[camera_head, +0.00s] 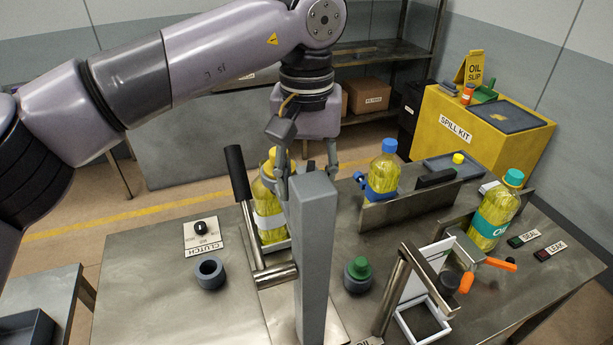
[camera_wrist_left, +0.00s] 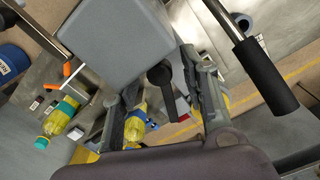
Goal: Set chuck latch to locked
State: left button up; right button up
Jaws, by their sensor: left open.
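No part is labelled as the chuck latch, so I cannot be sure which it is. A black paddle-shaped lever (camera_wrist_left: 165,85) sticks out beside the grey post (camera_head: 315,250) in the left wrist view; the post hides it in the head view. My left gripper (camera_head: 308,178) is open, pointing down behind the post top. In the left wrist view its fingers (camera_wrist_left: 165,105) stand either side of the lever's end, with no clear contact. Orange-tipped handles (camera_head: 502,264) sit on a fixture at the right. My right gripper is not in view.
A black-handled lever (camera_head: 239,178) rises left of the post. Yellow bottles stand behind it (camera_head: 268,212), at the back (camera_head: 383,172) and at the right (camera_head: 494,215). A clutch knob (camera_head: 200,228) and grey ring (camera_head: 210,272) lie left; the bench there is mostly clear.

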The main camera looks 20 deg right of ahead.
pick_arm(q)
jog(key=shift+f, duration=0.35)
jog(key=shift+c, duration=0.3)
grip_shut()
dwell(0.5)
